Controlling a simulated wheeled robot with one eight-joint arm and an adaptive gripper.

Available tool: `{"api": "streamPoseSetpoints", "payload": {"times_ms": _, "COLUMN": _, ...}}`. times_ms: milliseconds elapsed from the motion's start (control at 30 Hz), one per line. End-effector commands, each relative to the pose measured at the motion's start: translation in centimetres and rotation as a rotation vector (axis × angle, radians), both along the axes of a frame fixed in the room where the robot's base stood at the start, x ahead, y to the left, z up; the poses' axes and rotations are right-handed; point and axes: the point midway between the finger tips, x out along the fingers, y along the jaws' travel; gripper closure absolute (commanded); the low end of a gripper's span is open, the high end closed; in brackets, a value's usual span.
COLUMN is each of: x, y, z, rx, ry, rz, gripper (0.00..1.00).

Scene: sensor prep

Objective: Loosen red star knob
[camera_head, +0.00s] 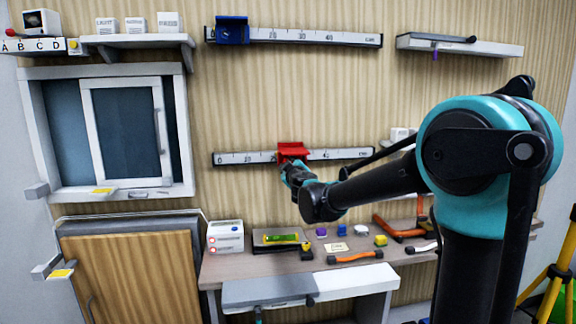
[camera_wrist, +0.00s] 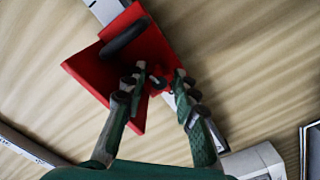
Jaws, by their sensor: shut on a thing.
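A red carriage (camera_head: 293,150) sits on the lower wall rail (camera_head: 240,158), near the middle of its scale. My gripper (camera_head: 291,170) is up against the carriage's underside. In the wrist view its two fingers (camera_wrist: 160,78) close in on the small red star knob (camera_wrist: 158,84) beside the carriage. The gripper is shut on the knob, which is mostly hidden by the fingertips. The knob is hidden in the head view.
A second rail (camera_head: 300,36) with a blue carriage (camera_head: 232,30) hangs above. A workbench (camera_head: 215,268) below holds several small blocks, orange-handled tools and a white box (camera_head: 225,236). A sliding window (camera_head: 125,130) is at the left. A yellow tripod (camera_head: 555,270) stands at the far right.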

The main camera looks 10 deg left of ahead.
Motion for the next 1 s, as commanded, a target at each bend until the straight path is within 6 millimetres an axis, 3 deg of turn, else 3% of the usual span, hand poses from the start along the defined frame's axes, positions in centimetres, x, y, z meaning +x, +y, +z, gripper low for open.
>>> {"api": "streamPoseSetpoints", "payload": {"times_ms": 333, "x": -0.03, "y": -0.01, "z": -0.01, "rx": -0.140, "ry": -0.040, "rz": 0.000, "gripper": 1.00}}
{"api": "streamPoseSetpoints", "payload": {"times_ms": 900, "x": -0.03, "y": -0.02, "z": -0.01, "rx": -0.166, "ry": -0.048, "rz": 0.000, "gripper": 1.00}}
{"api": "streamPoseSetpoints", "payload": {"times_ms": 933, "x": -0.03, "y": -0.02, "z": -0.01, "rx": -0.166, "ry": -0.048, "rz": 0.000, "gripper": 0.68}}
{"api": "streamPoseSetpoints", "payload": {"times_ms": 1000, "x": -0.04, "y": -0.02, "z": -0.01, "rx": -0.166, "ry": -0.048, "rz": 0.000, "gripper": 0.60}}
